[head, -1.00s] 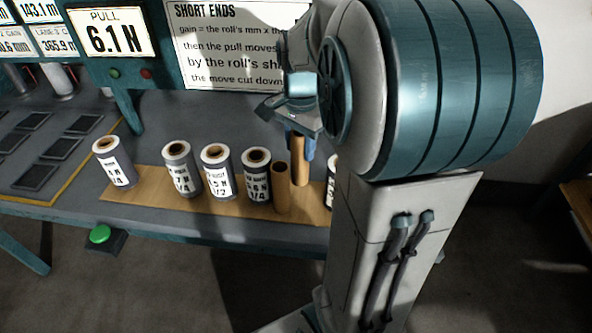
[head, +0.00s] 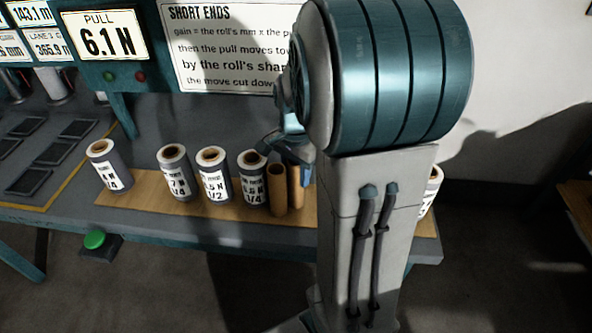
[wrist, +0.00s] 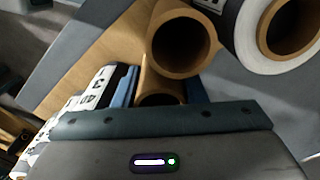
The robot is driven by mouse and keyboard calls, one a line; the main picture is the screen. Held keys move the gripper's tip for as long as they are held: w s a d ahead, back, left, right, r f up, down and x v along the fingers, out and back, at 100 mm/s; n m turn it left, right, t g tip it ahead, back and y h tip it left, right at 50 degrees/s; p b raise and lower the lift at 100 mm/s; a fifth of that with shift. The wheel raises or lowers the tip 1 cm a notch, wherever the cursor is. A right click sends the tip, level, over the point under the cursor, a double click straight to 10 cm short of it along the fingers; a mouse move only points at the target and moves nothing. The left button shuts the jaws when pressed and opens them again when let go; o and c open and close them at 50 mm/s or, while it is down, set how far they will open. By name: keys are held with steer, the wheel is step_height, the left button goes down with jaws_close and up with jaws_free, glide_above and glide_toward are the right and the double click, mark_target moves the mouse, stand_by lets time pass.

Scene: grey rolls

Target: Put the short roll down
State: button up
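A bare brown tube, which I take for the short roll (head: 296,190), is upright in my gripper (head: 299,172) at the right of the row. Its lower end is at or just above the tan board (head: 140,189); I cannot tell if it touches. In the wrist view the tube (wrist: 160,86) sits between the blue fingers of my gripper (wrist: 160,94), which look closed on its sides. A second brown tube (head: 278,191) stands close to its left; the wrist view shows its open end (wrist: 181,44). My arm hides part of the board.
Several labelled grey rolls stand on the board, the nearest one (head: 252,180) just left of the tubes. Another roll (head: 431,190) stands right of my arm. A green button (head: 95,239) is at the table's front. A display reading 6.1 N (head: 104,36) stands behind.

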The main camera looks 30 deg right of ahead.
steer(key=o, duration=0.4)
steer(key=shift+c, duration=0.2)
step_height(320, 180, up, 12)
steer(key=shift+f+p, duration=0.1)
steer(key=shift+p, duration=0.6)
steer(key=shift+a+r, duration=0.1)
steer(key=shift+r, duration=0.1)
steer(key=s+a+f+n+t, duration=0.2)
steer(key=s+a+f+n, duration=0.3)
steer(key=s+a+n, duration=0.5)
steer(key=s+n, duration=0.1)
steer(key=n, duration=0.2)
steer(key=shift+a+t, duration=0.25)
steer(key=shift+t, duration=0.05)
steer(key=shift+f, duration=0.1)
